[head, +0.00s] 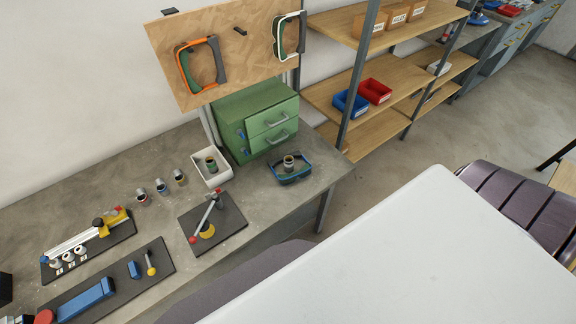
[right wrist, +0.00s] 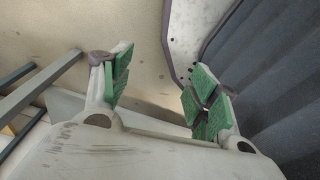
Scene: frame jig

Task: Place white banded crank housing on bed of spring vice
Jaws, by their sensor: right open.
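Three small grey cylindrical housings stand in a row on the grey bench in the head view: one with a dark red mark (head: 141,195), one with blue (head: 161,187), one with a yellowish top (head: 180,177). They are too small to tell which is white banded. A black-based fixture with a long blue block (head: 86,301), a small blue block and a yellow handle, apparently the spring vice, lies at the front left of the bench. My right gripper (right wrist: 158,92) is open and empty in the right wrist view, away from the bench fixtures. My left gripper is out of view.
A white bin (head: 198,177) and a blue tray (head: 291,179) each hold a part. A lever fixture (head: 230,216) and a yellow-and-white clamp fixture (head: 72,243) occupy the bench. Green drawers (head: 232,108) stand behind. A large white surface (head: 420,255) fills the front right.

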